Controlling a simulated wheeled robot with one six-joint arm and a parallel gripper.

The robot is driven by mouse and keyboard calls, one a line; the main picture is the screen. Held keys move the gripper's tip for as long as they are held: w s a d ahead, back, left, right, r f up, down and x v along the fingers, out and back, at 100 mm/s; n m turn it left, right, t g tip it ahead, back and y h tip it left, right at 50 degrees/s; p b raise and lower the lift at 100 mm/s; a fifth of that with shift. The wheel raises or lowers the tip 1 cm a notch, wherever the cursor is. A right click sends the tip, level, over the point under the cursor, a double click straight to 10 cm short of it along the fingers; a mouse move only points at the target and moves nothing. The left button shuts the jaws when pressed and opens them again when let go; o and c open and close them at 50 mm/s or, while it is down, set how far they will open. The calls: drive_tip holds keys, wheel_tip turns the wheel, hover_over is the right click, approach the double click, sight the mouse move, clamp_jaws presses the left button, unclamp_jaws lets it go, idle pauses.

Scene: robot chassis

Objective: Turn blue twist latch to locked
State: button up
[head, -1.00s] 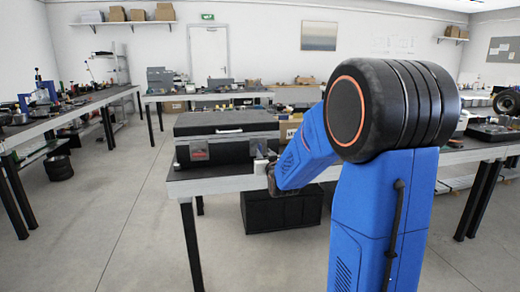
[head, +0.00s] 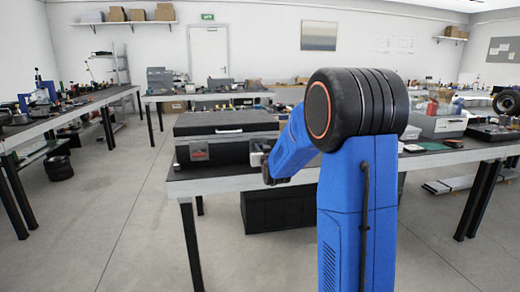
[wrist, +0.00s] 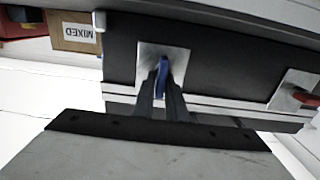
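The blue twist latch (wrist: 160,79) shows in the wrist view on a silver plate (wrist: 147,51) on the side of a dark case (wrist: 225,62). Its handle stands roughly upright in that picture. My gripper (wrist: 161,90) has its two dark fingers on either side of the latch, very close to it. I cannot tell whether they touch or clamp it. In the head view my gripper (head: 267,168) is at the right end of the case (head: 225,126); the blue latch is hidden there.
A red latch (wrist: 306,98) sits on another silver plate of the case. A box marked MIXED (wrist: 75,32) shows beside the case in the wrist view. The case stands on a workbench (head: 215,184). Open floor (head: 105,220) lies to the left.

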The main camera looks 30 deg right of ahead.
clamp_jaws()
drive_tip(key=shift+m, duration=0.4)
drive_tip(key=m, duration=0.2)
drive_tip(key=shift+d+m, duration=0.2)
drive_tip(key=shift+m, duration=0.2)
drive_tip(key=m, duration=0.5)
drive_tip(key=shift+s+d+f, duration=0.15)
drive_tip(key=shift+d+f, duration=0.1)
drive_tip(key=shift+d, duration=0.05)
drive_tip(key=m, duration=0.5)
drive_tip(key=shift+d+f, duration=0.1)
drive_tip(key=shift+f, duration=0.15)
drive_tip(key=shift+s+f+m, duration=0.1)
drive_tip(key=shift+f+m, duration=0.05)
drive_tip(key=shift+m, duration=0.95)
drive_tip(key=shift+f+m, duration=0.15)
drive_tip(key=shift+m, duration=0.95)
drive_tip(key=shift+d, duration=0.1)
